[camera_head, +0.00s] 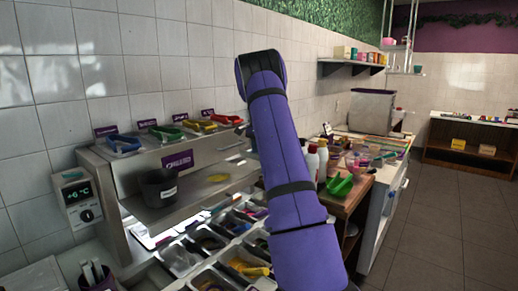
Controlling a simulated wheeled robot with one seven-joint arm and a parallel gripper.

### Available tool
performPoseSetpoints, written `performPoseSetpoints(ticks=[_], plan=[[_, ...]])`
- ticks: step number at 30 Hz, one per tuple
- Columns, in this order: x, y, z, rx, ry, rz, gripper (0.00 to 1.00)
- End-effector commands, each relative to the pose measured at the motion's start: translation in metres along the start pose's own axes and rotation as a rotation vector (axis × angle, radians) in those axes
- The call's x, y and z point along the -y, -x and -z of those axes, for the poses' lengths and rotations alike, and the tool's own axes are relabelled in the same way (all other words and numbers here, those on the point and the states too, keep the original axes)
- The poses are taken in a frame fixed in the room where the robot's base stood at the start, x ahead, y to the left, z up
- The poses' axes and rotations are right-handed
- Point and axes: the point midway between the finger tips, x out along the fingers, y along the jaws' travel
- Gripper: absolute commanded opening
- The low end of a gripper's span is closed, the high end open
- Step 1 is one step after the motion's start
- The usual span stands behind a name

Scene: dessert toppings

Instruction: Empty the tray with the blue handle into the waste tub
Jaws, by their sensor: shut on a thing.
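A blue item (124,143) lies at the left end of the upper shelf; I cannot tell whether it is the handle of a tray. Several topping trays (213,279) sit in the counter below, and no blue handle can be made out on them. A dark round tub (158,187) with a pale label stands upright on the middle shelf; the label is too small to read, so I cannot tell whether it is the waste tub. My purple arm rises through the middle of the view and bends at the top. My gripper is hidden behind it.
Green (166,132), yellow (200,126) and red (226,119) items line the upper shelf. A temperature display (77,197) is at left. Bottles (312,162) and a green scoop-like item (340,186) stand on the wooden side counter. The floor (440,235) at right is clear.

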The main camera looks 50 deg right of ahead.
Motion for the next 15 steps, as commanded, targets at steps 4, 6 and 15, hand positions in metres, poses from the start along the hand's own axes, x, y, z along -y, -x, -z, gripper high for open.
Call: performPoseSetpoints(ticks=[4,6,15], plan=[[-0.001,0.005,-0.013,-0.001,0.002,0.002,0.0],[-0.001,0.006,-0.019,-0.001,0.002,0.002,0.0],[-0.004,0.014,-0.043,-0.001,0.003,0.001,0.0]])
